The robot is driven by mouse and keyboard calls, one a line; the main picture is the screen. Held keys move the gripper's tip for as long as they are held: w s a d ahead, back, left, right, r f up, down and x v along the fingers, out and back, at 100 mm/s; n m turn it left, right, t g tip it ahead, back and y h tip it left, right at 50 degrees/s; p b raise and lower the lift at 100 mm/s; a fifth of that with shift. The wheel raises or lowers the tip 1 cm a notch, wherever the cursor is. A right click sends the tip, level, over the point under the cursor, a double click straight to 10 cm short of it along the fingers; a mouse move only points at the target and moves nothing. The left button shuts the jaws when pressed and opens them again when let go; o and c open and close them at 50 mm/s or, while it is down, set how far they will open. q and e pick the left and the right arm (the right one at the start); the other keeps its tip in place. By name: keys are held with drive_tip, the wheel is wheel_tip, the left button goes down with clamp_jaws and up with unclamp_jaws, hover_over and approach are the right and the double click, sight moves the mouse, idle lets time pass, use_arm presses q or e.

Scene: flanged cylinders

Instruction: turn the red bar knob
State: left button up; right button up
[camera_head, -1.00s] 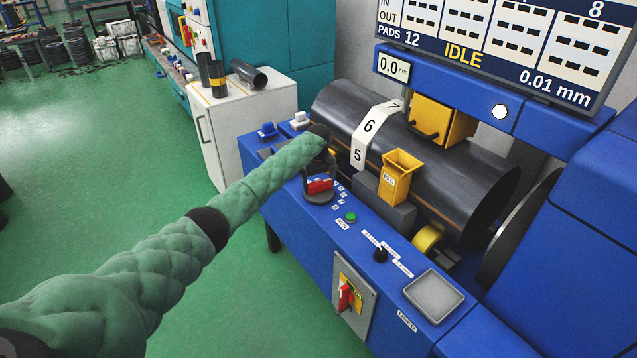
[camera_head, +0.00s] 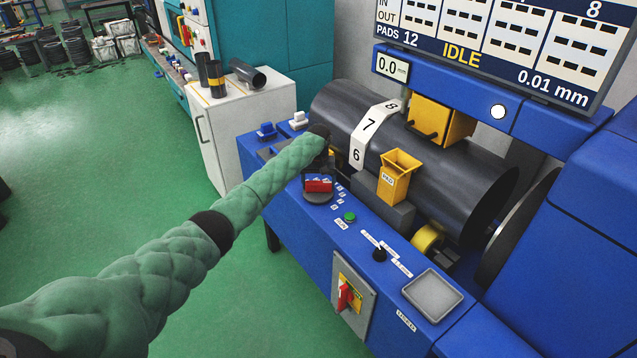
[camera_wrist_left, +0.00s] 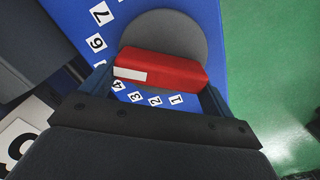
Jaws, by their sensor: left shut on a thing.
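The red bar knob (camera_head: 319,185) sits on a dark round base on top of the blue machine. In the left wrist view the knob (camera_wrist_left: 178,73) lies across a grey disc (camera_wrist_left: 165,28), with a white patch on its left end near the number 4. Numbers are printed around the disc; some are hidden by the gripper. My left gripper (camera_head: 319,172) is over the knob and shut on it; in the left wrist view the fingers (camera_wrist_left: 158,82) stand at the bar's two ends. My right gripper is in neither view.
A large dark cylinder (camera_head: 450,175) with a white number strip lies behind the knob. A yellow PAD box (camera_head: 396,180), green button (camera_head: 349,217), small black knob (camera_head: 380,254) and grey tray (camera_head: 433,296) are to the right. A red switch (camera_head: 345,297) is on the front panel.

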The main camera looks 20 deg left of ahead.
sight(318, 181)
use_arm(q)
drive_tip(key=o, duration=0.8)
drive_tip(key=shift+c, duration=0.2)
drive_tip(key=shift+r, duration=0.15)
wheel_tip(318, 181, up, 6)
drive_tip(key=b, duration=0.2)
drive_tip(key=shift+b, duration=0.35)
drive_tip(key=shift+r, duration=0.75)
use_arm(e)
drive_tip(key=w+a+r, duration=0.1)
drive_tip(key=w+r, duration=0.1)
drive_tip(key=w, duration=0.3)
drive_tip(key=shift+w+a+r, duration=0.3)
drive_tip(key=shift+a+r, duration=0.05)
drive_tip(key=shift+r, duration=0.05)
